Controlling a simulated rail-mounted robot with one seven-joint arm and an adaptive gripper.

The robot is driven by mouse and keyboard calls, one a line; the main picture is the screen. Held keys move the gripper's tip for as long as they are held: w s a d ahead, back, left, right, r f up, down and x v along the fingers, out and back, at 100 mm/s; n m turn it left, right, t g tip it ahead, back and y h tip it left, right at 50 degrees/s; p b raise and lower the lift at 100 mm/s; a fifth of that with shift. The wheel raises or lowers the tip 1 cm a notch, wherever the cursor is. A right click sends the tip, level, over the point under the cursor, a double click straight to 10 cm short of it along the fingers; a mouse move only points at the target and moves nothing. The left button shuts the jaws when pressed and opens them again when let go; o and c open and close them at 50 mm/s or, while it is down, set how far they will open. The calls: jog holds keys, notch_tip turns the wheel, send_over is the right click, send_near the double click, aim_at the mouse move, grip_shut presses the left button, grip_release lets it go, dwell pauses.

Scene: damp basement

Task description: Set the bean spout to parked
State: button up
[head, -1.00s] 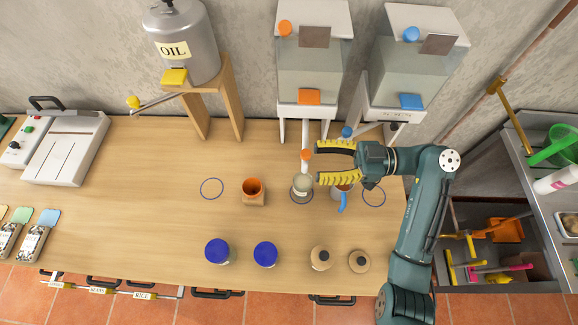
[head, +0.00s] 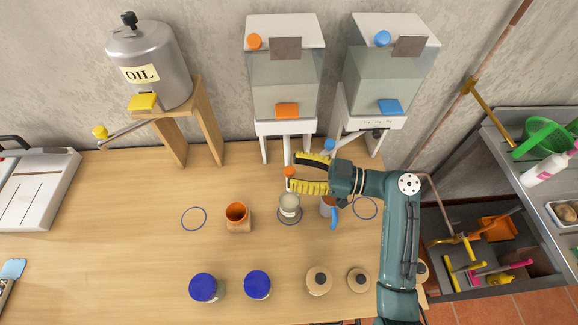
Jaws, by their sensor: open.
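Two dispensers stand at the back of the table, one with an orange block (head: 287,111) and one with a blue block (head: 389,106). I cannot read which holds beans. A white spout (head: 287,154) comes down from the orange-marked dispenser and ends in an orange knob (head: 289,172). A blue knob (head: 328,145) shows just behind my gripper. My gripper (head: 294,171) is open, pointing left, with its yellow fingers spread and the orange knob by the opening between the fingertips. I cannot tell whether they touch. A glass jar (head: 289,204) stands below the orange knob.
An orange-topped cup (head: 237,213) stands left of the jar. A grey cup with a blue handle (head: 334,218) is partly hidden under my gripper. Blue-lidded jars (head: 204,288) and cork-coloured lids (head: 319,281) are at the front. An oil tank (head: 150,65) stands at back left.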

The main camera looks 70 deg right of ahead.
jog(key=shift+w+a, duration=0.15)
jog(key=shift+w, duration=0.85)
grip_shut()
jog(key=shift+w+a, duration=0.1)
